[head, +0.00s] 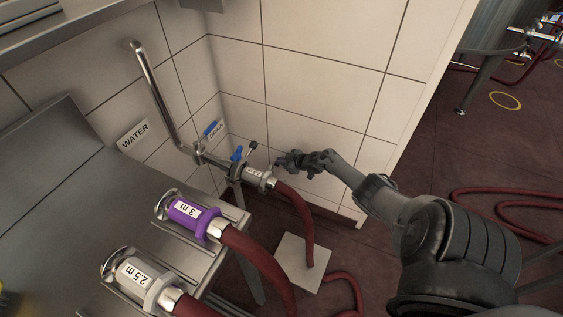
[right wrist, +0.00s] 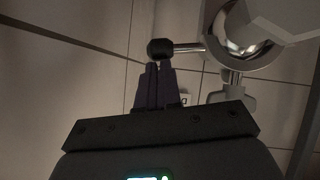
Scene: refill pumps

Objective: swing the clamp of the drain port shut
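The drain port (head: 250,176) is the end of a steel pipe with a blue-handled valve, under a DRAIN label (head: 214,130). A red hose coupling (head: 261,180) sits at its end. The clamp shows a thin rod with a black ball knob (head: 254,145), sticking up beside the coupling. In the right wrist view the knob (right wrist: 160,49) is just beyond my fingertips; contact is unclear. My right gripper (head: 279,162) is right of the port, its dark fingers (right wrist: 157,66) together with nothing seen between them. Whether the clamp is fully closed is unclear. My left gripper is out of view.
A steel bench at the left holds a purple 3 m hose end (head: 186,214) and a grey 2.5 m hose end (head: 142,279). A tiled wall (head: 320,70) stands close behind the port. Red hoses hang to the floor.

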